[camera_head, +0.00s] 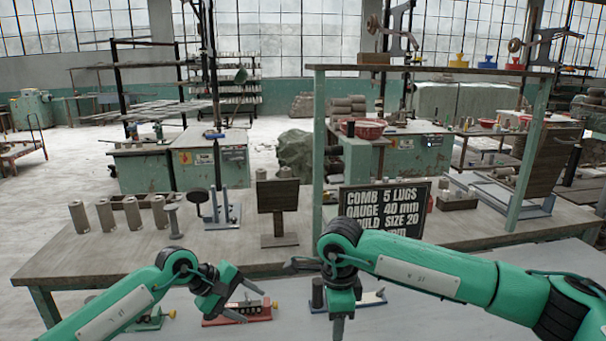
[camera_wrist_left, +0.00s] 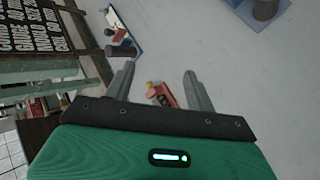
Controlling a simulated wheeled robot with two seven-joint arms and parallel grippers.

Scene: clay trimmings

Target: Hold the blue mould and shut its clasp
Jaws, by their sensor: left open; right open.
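The blue mould (camera_head: 372,299) lies on the near table, a blue-edged base with a dark upright cylinder (camera_head: 317,292) at its left end. My right arm partly hides it in the head view. It also shows at the upper left of the left wrist view (camera_wrist_left: 128,35), with a pale block and a small reddish part; I cannot make out the clasp's state. My right gripper (camera_head: 315,296) is open, in front of and over the mould's left part. My left gripper (camera_head: 248,304) is open over the red mould (camera_head: 237,317), left of the blue one; its fingers (camera_wrist_left: 158,90) look empty.
A green mould (camera_head: 150,322) lies further left, partly behind my left arm. Another blue-edged piece with a dark cylinder (camera_wrist_left: 264,10) shows at the wrist view's upper right. A bench (camera_head: 180,250) with metal cylinders (camera_head: 104,214) and a lettered sign (camera_head: 382,209) stands beyond.

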